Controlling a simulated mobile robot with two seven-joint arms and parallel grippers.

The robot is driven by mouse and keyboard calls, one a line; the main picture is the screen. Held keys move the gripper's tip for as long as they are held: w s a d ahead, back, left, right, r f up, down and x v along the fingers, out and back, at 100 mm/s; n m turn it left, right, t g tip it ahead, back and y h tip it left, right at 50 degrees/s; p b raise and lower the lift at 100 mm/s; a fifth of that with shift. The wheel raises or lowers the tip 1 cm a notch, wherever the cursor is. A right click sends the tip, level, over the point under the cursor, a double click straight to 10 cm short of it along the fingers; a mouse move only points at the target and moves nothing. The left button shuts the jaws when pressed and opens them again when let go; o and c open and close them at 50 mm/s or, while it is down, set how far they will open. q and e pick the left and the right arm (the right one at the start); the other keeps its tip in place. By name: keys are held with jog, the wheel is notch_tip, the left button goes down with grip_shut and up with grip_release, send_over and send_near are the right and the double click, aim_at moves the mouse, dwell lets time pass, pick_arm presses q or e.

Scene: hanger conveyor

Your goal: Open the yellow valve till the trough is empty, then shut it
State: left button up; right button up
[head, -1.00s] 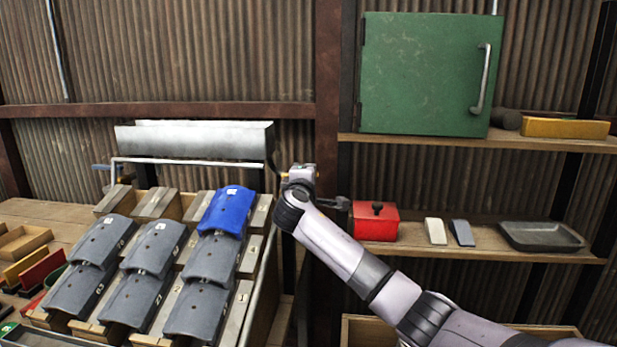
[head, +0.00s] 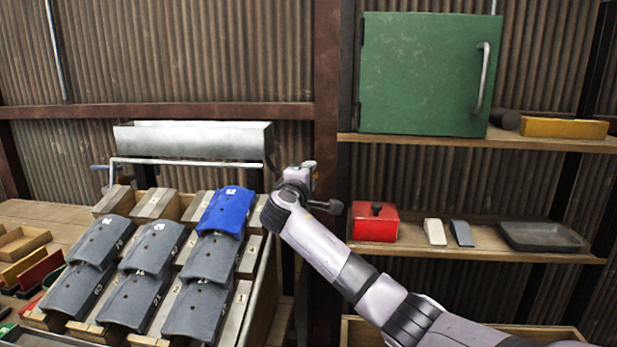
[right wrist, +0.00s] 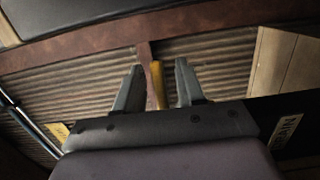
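The grey metal trough (head: 195,143) stands behind the rack of blocks in the head view. Its inside does not show, so I cannot tell how full it is. In the right wrist view a narrow yellow piece, which looks like the valve's handle (right wrist: 157,88), stands between the fingers of my right gripper (right wrist: 159,68). The fingers are apart, with a gap on each side of the yellow piece. In the head view my right arm reaches to the trough's right end, and its wrist hides the valve. My left gripper is not in view.
Grey curved pieces and one blue piece (head: 227,210) lie on the rack left of my arm. A red box (head: 375,222) and a dark tray (head: 541,237) sit on the lower shelf to the right. A green cabinet (head: 425,75) stands above. A rusty post (head: 328,100) rises behind my wrist.

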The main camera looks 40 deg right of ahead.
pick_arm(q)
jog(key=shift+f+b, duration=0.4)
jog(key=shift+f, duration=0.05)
pick_arm(e)
jog(key=v, duration=0.7)
jog(key=shift+o, duration=0.3)
jog(key=shift+a, duration=0.1)
